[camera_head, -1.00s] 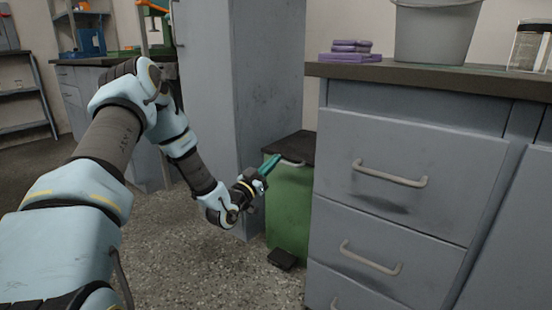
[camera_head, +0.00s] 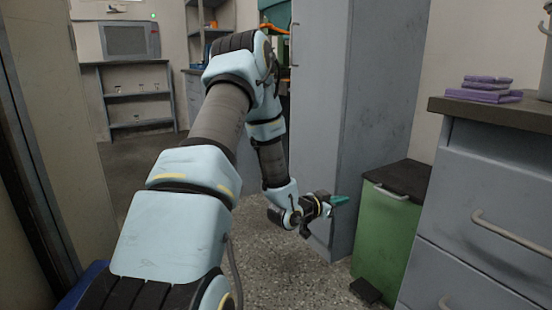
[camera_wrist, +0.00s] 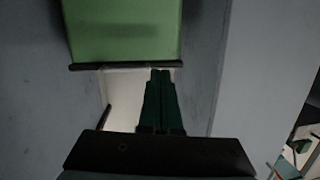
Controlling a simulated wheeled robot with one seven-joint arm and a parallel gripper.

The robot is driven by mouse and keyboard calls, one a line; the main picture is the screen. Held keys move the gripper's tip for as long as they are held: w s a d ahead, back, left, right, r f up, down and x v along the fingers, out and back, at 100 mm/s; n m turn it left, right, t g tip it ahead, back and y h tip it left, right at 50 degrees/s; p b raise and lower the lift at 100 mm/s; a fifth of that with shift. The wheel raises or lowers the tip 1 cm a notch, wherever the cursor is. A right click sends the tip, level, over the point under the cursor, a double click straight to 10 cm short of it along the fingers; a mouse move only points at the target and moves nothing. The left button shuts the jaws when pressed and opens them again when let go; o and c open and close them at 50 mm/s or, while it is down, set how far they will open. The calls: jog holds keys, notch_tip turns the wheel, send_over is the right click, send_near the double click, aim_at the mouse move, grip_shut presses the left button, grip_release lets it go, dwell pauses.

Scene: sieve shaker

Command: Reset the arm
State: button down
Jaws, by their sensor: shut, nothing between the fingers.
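My gripper (camera_head: 340,201) is at the end of my arm, in the middle right of the head view. Its teal fingers are together and hold nothing. They point right, toward the green bin, and appear in front of the grey cabinet's lower part. In the wrist view my gripper (camera_wrist: 160,75) shows as two dark green fingers side by side, pressed together. My arm reaches forward from the lower left and bends down at the elbow.
A green pedal bin (camera_head: 386,232) with a dark lid stands between a tall grey cabinet (camera_head: 350,110) and a drawer unit (camera_head: 490,220). Purple folded items (camera_head: 487,88) lie on its counter. A shelf (camera_head: 140,95) stands at the back left. Speckled floor is open left of the bin.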

jog(key=s+a+r+n+g+y+p, duration=0.15)
jog(key=a+y, duration=0.25)
jog(key=a, duration=0.4)
jog(key=s+a+r+n+y, duration=0.1)
jog(key=a+r+n+y, duration=0.15)
jog(key=a+y, duration=0.4)
jog(key=s+a+r+n+g+y+p, duration=0.1)
jog(key=s+a+r+n+g, duration=0.25)
jog(key=s+a, duration=0.45)
jog(key=s+a+r+n+g+y+p, duration=0.1)
jog(key=s+a+r+n+g, duration=0.4)
jog(key=s, duration=0.6)
notch_tip(320, 180, up, 35)
jog(key=m+t+p, duration=0.2)
jog(key=p, duration=3.5)
jog(key=shift+w+a+r, duration=0.15)
jog(key=shift+w+a, duration=0.05)
jog(key=shift+a, duration=0.05)
